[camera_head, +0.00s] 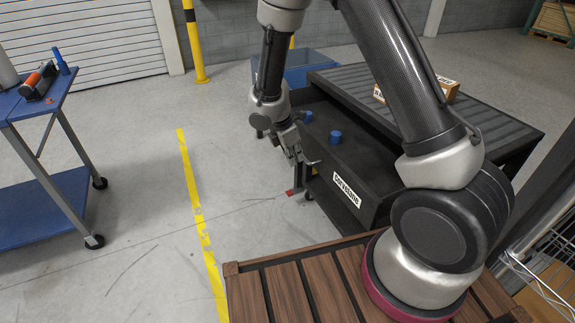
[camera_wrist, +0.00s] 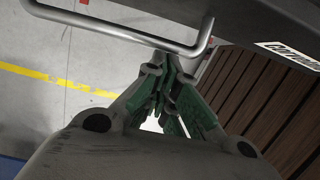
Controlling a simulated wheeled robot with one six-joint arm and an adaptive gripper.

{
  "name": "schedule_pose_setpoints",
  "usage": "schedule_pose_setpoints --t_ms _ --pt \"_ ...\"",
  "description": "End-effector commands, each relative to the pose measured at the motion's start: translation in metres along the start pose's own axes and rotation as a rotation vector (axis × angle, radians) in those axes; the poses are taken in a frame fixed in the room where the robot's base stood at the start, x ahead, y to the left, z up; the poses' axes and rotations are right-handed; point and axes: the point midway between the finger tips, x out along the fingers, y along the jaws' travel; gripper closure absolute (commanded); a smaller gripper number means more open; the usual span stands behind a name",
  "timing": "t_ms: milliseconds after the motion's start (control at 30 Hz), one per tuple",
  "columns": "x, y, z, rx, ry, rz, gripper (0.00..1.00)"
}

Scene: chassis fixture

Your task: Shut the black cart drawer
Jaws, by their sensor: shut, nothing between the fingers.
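The black cart drawer (camera_head: 375,168) is pulled out from under the ribbed top of the black cart (camera_head: 465,115), with blue cylindrical pieces (camera_head: 335,137) inside. Its front carries a white label (camera_head: 347,190), which partly shows in the wrist view (camera_wrist: 290,52). A grey metal bar handle (camera_wrist: 110,27) is on the drawer front. My gripper (camera_head: 308,162) is at the drawer's front left side, its fingers shut and empty. In the wrist view my gripper (camera_wrist: 172,62) has its fingertips close to the handle's bar; whether they touch, I cannot tell.
A blue cart (camera_head: 38,205) with tools on top stands at the left. A brown box (camera_head: 445,88) lies on the black cart's top, partly behind my arm. A yellow post (camera_head: 194,40) stands at the back. A wire rack (camera_head: 550,275) is at the right. Floor left of the drawer is clear.

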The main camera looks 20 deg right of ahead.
Motion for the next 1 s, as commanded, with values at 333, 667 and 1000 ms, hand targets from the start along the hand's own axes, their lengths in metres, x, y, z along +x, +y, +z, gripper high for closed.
schedule_pose_setpoints --t_ms 333,667,1000 --pt "0.029 0.003 0.093 0.008 -0.001 -0.003 1.00" --pt "0.050 0.004 0.164 0.004 -0.001 -0.001 1.00" --pt "0.061 0.004 0.198 0.002 0.000 0.000 1.00"
